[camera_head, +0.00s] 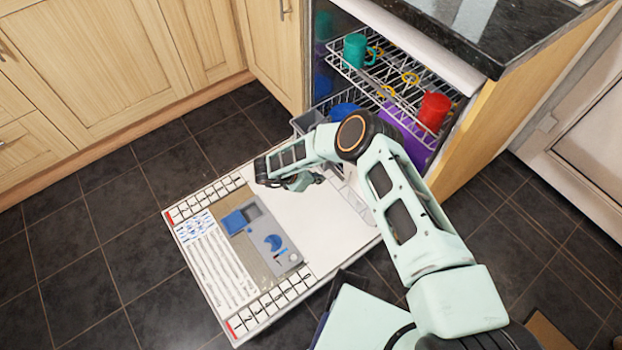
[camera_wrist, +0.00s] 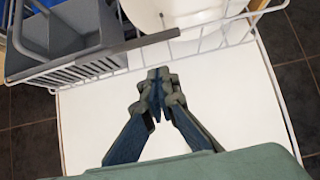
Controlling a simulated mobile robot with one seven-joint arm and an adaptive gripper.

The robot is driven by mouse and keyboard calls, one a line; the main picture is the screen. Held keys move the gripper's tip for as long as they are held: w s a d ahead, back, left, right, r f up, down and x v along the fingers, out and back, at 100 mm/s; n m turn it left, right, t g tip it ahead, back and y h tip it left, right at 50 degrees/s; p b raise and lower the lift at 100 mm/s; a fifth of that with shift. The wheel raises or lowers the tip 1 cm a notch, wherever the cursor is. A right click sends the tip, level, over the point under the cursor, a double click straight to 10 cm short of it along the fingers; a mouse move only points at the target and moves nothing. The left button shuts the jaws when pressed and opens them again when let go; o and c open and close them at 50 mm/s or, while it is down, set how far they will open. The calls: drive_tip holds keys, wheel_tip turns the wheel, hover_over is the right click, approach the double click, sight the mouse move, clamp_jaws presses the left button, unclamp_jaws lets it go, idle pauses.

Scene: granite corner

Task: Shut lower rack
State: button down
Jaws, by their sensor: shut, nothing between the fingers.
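The lower rack (camera_wrist: 232,20) is a white wire basket across the top of the wrist view, above the white inner face of the open dishwasher door (camera_head: 330,225). It holds a grey cutlery basket (camera_wrist: 60,40) at the left, which also shows in the head view (camera_head: 306,122). In the head view the rack is partly out at the dishwasher opening, largely hidden by my arm. My gripper (camera_wrist: 156,82) is shut and empty, with its fingertips just in front of the rack's front wires. I cannot tell whether they touch. It shows small in the head view (camera_head: 308,181).
The upper rack (camera_head: 385,75) holds a teal mug (camera_head: 355,50) and a red cup (camera_head: 433,111). A purple item (camera_head: 408,133) and a blue bowl (camera_head: 343,112) stand below. The granite counter (camera_head: 470,30) overhangs at right. Dark floor tiles (camera_head: 110,240) are clear at left.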

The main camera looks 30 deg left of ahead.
drive_tip(key=w, duration=0.1)
drive_tip(key=w+d+f, duration=0.1)
drive_tip(key=w, duration=0.1)
drive_tip(key=w+d+b, duration=0.1)
drive_tip(key=shift+w+d+f, duration=0.1)
drive_tip(key=shift+w+f, duration=0.05)
drive_tip(key=shift+f, duration=0.15)
